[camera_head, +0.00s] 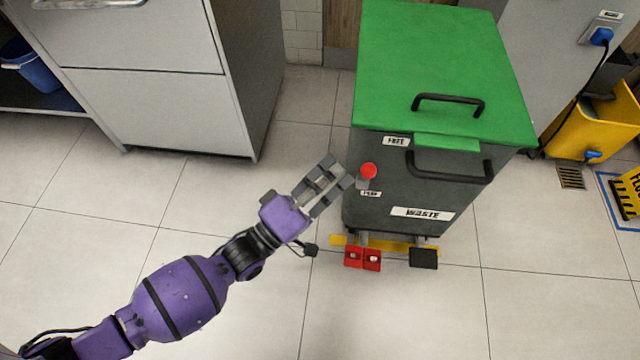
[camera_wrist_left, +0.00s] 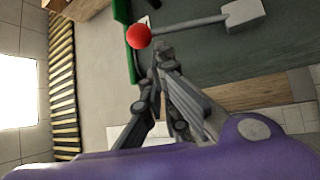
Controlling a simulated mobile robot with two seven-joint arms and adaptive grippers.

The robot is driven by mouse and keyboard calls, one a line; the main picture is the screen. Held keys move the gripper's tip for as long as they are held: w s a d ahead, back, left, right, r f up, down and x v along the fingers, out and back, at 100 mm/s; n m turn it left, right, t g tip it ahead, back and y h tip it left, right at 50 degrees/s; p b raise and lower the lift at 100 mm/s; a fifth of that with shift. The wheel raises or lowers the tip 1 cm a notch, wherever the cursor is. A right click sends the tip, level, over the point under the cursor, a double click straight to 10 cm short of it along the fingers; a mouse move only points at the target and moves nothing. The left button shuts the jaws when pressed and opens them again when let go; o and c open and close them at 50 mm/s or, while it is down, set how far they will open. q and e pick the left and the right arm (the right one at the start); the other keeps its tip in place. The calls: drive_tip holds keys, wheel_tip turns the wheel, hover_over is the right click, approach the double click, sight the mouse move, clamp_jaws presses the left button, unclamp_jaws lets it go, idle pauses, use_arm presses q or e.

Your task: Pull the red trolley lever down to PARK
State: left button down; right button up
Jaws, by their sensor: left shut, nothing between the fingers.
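The red lever knob (camera_head: 369,171) sticks out from the front left of the dark grey waste trolley (camera_head: 383,210). It shows below the FREE label (camera_head: 396,141) and above a smaller label (camera_head: 370,194), too small to read surely. In the left wrist view the knob (camera_wrist_left: 138,36) ends a grey rod (camera_wrist_left: 190,25) fixed to a grey block (camera_wrist_left: 243,17). My left gripper (camera_head: 340,171) is shut and empty, just left of the knob. In the wrist view its fingertips (camera_wrist_left: 160,48) are close beside the knob; I cannot tell if they touch. My right gripper is not in view.
The trolley has a green lid (camera_head: 435,70) and black handles (camera_head: 450,166). A steel cabinet (camera_head: 150,100) stands left, a yellow bucket (camera_head: 590,125) right. The floor in front is clear.

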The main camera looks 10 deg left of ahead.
use_arm(q)
drive_tip(key=shift+x, duration=1.95)
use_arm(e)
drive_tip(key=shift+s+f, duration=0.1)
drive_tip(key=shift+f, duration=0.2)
use_arm(q)
drive_tip(key=shift+s+f+b, duration=0.1)
drive_tip(key=shift+f+b, duration=0.05)
drive_tip(key=shift+b, duration=0.2)
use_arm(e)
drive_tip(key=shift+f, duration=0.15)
